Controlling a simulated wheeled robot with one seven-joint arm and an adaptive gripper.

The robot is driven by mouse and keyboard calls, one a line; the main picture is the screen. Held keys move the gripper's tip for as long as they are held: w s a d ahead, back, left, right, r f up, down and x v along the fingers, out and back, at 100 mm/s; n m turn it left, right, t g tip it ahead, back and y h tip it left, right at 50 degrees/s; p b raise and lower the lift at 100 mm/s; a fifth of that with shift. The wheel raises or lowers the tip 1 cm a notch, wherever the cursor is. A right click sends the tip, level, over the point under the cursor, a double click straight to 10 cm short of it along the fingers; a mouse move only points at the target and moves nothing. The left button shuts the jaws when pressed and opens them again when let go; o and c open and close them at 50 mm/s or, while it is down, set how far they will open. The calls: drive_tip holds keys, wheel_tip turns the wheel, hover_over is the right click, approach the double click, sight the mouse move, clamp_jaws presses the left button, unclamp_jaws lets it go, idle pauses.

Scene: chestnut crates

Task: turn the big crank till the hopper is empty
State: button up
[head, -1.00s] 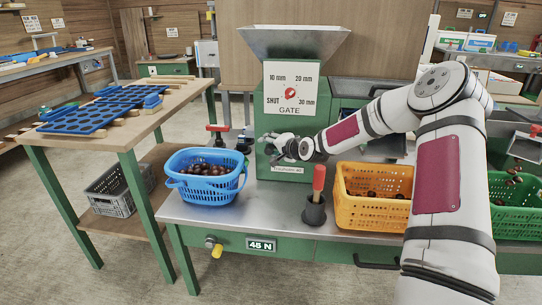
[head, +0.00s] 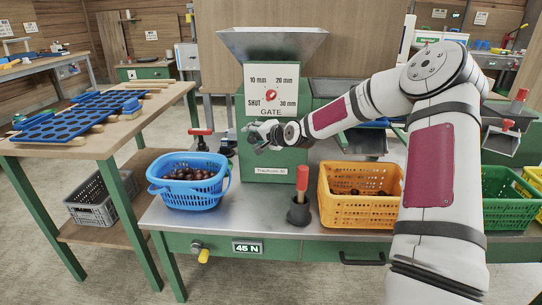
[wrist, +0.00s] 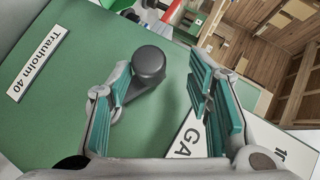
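The green machine (head: 278,165) stands on the bench with a grey metal hopper (head: 272,43) on top. I cannot see into the hopper. A white gate sign (head: 271,90) with a red knob is on its front. My gripper (head: 255,138) is at the machine's front, just below the sign, pointing left. In the wrist view my gripper (wrist: 165,90) is open. A dark rounded knob (wrist: 149,63) shows between its fingers, nearer the left one; I cannot tell whether they touch.
A blue basket (head: 190,196) of chestnuts stands left of the machine, near a red-handled device (head: 200,132). A red-handled tool stands in a dark holder (head: 299,212). An orange crate (head: 360,214) and a green crate (head: 512,210) stand to the right.

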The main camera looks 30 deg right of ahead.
drive_tip(key=s+f+p, duration=0.1)
drive_tip(key=s+f, duration=0.1)
drive_tip(key=s, duration=0.4)
drive_tip(key=s+d+f+p, duration=0.1)
drive_tip(key=s+f+p, duration=0.1)
drive_tip(key=s, duration=0.5)
drive_tip(key=shift+s+d+f, duration=0.25)
drive_tip(key=shift+s+f, duration=0.05)
drive_tip(key=shift+f, duration=0.55)
idle(0.3)
drive_tip(key=shift+p, duration=0.45)
drive_tip(key=shift+a, duration=0.1)
idle(0.3)
